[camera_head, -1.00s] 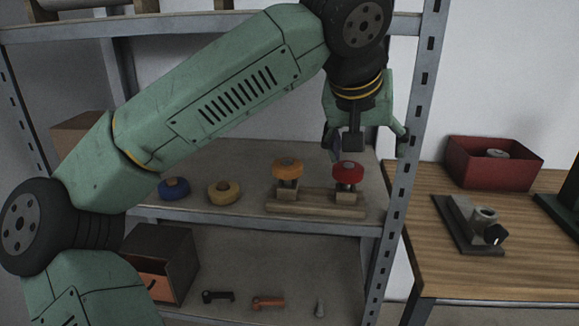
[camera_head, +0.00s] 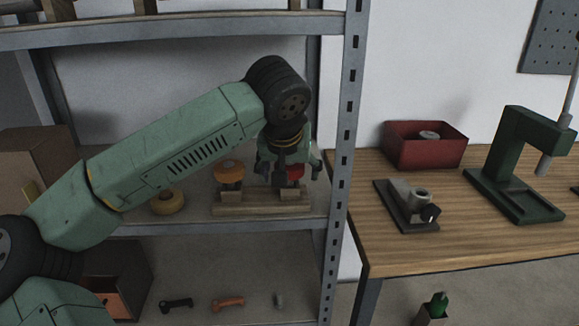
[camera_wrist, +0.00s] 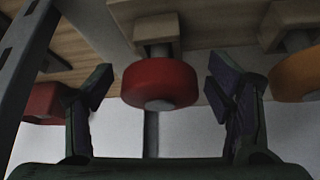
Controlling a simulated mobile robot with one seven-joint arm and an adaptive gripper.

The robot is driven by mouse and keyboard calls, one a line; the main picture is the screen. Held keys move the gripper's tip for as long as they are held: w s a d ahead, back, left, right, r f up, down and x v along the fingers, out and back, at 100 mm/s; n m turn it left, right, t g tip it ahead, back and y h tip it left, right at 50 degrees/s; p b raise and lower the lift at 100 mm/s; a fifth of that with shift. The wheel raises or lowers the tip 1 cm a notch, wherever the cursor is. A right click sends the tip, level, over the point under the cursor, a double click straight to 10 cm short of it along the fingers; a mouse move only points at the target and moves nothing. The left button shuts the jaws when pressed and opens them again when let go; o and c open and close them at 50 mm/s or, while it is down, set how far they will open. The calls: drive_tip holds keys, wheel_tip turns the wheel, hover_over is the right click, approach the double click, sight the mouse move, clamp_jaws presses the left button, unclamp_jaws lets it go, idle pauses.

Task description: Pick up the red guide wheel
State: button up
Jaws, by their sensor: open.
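The red guide wheel (camera_head: 295,172) sits on a peg of the wooden stand (camera_head: 240,209) on the middle shelf. My gripper partly covers it in the head view. In the wrist view the red wheel (camera_wrist: 160,83) shows whole, between the two fingers. My gripper (camera_head: 287,176) is over the wheel. In the wrist view my gripper (camera_wrist: 158,92) is open, with a gap between each finger and the wheel. An orange wheel (camera_head: 229,171) sits on the other peg, close on the left, and shows at the right edge of the wrist view (camera_wrist: 298,75).
A yellow wheel (camera_head: 167,202) lies on the shelf further left. The shelf's upright post (camera_head: 343,130) stands close to the right of my gripper. A wooden table (camera_head: 380,245) beyond it bears a red bin (camera_head: 400,152) and a green press (camera_head: 510,165).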

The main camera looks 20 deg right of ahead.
drive_tip(key=shift+f, duration=0.1)
drive_tip(key=c, duration=1.3)
